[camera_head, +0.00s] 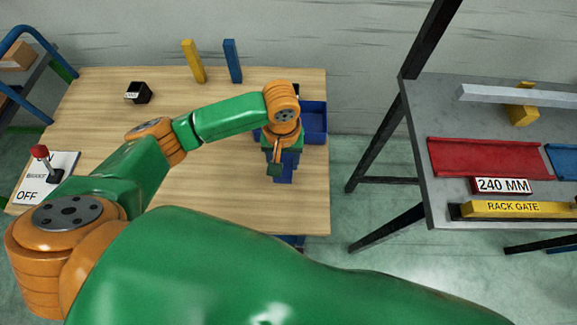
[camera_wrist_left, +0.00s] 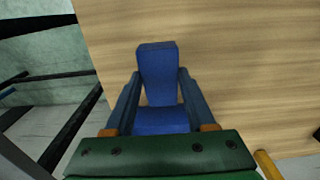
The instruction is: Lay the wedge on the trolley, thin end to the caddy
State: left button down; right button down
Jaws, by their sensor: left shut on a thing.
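My left gripper (camera_head: 277,168) is over the right part of the wooden table, pointing down. It is shut on a blue block that looks like the wedge (camera_wrist_left: 158,75). In the left wrist view the block sits between the two fingers, with a flat sloping face and a brighter lower part. In the head view the gripper and wrist hide most of it. The trolley seems to be the blue-railed cart (camera_head: 22,45) at the far left, cut off by the picture edge. A brown box (camera_head: 15,56) on it may be the caddy; I cannot tell. My right gripper is not in view.
A blue bin (camera_head: 314,124) stands just behind and right of my gripper. Yellow (camera_head: 193,62) and blue (camera_head: 232,61) upright blocks stand at the table's back. A black box (camera_head: 139,92) and a red-knobbed lever (camera_head: 42,160) are left. A grey rack table (camera_head: 436,202) is right.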

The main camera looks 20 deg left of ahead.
aim_at(288, 169)
pick_arm(q)
jog(key=shift+w+d+f, duration=0.1)
jog(key=shift+d+f, duration=0.05)
jog(key=shift+f, duration=0.6)
jog(key=shift+w+d+f, duration=0.1)
jog(key=shift+d+f, duration=0.05)
jog(key=shift+f, duration=0.6)
jog(key=shift+w+d+f, duration=0.1)
jog(key=shift+d+f, duration=0.05)
jog(key=shift+f, duration=0.6)
jog(key=shift+c, duration=1.2)
grip_release()
jog(key=shift+f, duration=0.1)
notch_tip(288, 169, up, 12)
jog(key=shift+r+p, duration=0.15)
jog(key=shift+p, duration=0.15)
jog(key=shift+s, duration=0.1)
